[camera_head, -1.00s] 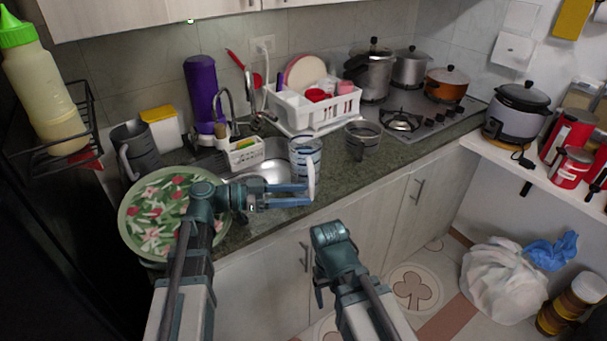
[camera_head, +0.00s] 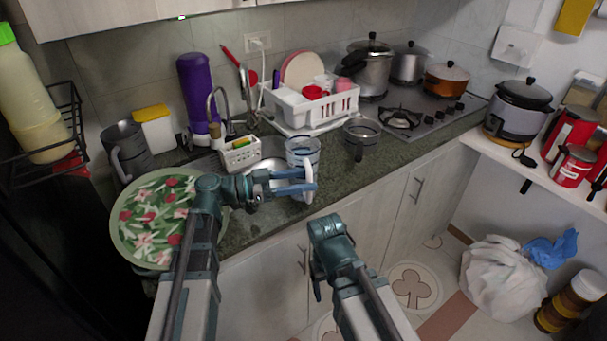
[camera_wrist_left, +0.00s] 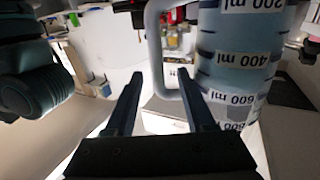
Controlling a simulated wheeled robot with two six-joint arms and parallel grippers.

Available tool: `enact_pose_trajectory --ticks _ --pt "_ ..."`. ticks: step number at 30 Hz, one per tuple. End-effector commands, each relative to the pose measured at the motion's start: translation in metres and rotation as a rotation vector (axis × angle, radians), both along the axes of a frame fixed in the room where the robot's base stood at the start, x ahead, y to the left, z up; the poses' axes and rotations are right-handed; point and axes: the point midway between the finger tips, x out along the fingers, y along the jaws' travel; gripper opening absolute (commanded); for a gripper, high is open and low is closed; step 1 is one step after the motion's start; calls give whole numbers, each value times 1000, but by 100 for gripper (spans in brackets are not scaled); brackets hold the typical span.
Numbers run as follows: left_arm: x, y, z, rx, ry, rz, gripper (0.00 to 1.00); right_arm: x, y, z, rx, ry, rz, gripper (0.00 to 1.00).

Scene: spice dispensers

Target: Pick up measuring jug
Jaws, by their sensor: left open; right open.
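The clear measuring jug (camera_head: 302,149) with dark bands stands upright on the counter by the sink. Its pale handle (camera_head: 308,184) faces the front. My left gripper (camera_head: 304,180) is open at the handle. In the left wrist view, the jug (camera_wrist_left: 240,60) with its ml labels fills the right side. The handle (camera_wrist_left: 156,50) there lies between the two open fingers of my left gripper (camera_wrist_left: 160,88). Contact cannot be told. My right gripper (camera_head: 317,282) hangs low in front of the cabinets, away from the jug; its fingers are mostly hidden.
A glass pot (camera_head: 361,137) stands right of the jug, and a white dish rack (camera_head: 318,108) behind it. A small white caddy (camera_head: 240,155) and the sink are on the left. A floral plate (camera_head: 155,220) lies at the counter's left end. Bare counter (camera_head: 430,140) shows before the stove.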

Motion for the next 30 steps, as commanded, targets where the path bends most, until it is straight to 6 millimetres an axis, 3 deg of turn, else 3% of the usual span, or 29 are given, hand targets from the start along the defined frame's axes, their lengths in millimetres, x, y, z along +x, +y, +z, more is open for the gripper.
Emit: enact_pose_trajectory --ticks 9,18,27,30 --pt "7 -41 3 0 0 -1 54 0 0 3 0 0 0 75" --pt "8 -46 3 0 0 0 54 0 0 3 0 0 0 75" --pt "8 -45 3 0 0 0 2 0 0 3 0 0 0 75" --pt "8 -45 3 0 0 0 0 0 0 3 0 0 0 75"
